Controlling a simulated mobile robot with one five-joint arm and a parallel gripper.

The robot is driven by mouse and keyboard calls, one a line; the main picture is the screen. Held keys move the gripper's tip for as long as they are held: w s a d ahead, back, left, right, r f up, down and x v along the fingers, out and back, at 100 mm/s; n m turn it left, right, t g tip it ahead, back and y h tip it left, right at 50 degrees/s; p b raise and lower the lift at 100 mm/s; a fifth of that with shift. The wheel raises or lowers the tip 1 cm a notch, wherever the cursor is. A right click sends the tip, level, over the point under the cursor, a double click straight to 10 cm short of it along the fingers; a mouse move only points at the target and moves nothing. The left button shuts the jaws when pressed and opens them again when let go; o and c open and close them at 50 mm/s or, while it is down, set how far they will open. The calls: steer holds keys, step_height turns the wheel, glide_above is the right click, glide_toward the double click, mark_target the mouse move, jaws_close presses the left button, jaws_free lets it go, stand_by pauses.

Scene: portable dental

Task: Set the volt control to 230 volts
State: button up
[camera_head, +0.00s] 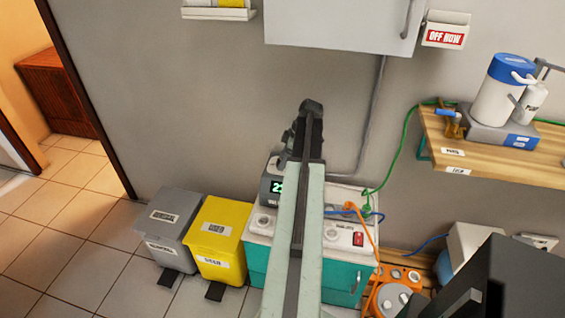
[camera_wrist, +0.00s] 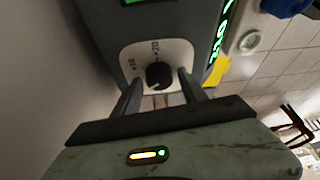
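The volt control is a round black knob (camera_wrist: 159,75) on a white plate (camera_wrist: 180,52) with small printed marks, set in a dark grey unit (camera_wrist: 200,20). In the wrist view my gripper (camera_wrist: 159,79) is open. Its two dark fingers lie on either side of the knob, with visible gaps; I cannot tell whether either touches it. In the head view the unit (camera_head: 270,199) stands on a white-topped teal cabinet, and its green display (camera_head: 277,186) starts with a 2. My arm hides the other digits, the knob and the fingertips there.
The teal cabinet (camera_head: 343,278) stands against the wall. A yellow bin (camera_head: 222,225) and a grey bin (camera_head: 175,211) stand to its left. A wooden shelf (camera_head: 480,158) with a white canister (camera_head: 497,95) is at the right. A grey conduit (camera_head: 377,110) runs down the wall. Orange and green cables (camera_head: 372,235) lie at the cabinet's right.

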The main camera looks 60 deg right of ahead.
jaws_close()
steer(key=shift+a, duration=0.3)
steer(key=shift+s+d, duration=0.1)
steer(key=shift+d, duration=0.15)
steer(key=shift+s, duration=0.1)
stand_by(0.4)
steer(key=shift+o, duration=1.9)
jaws_free()
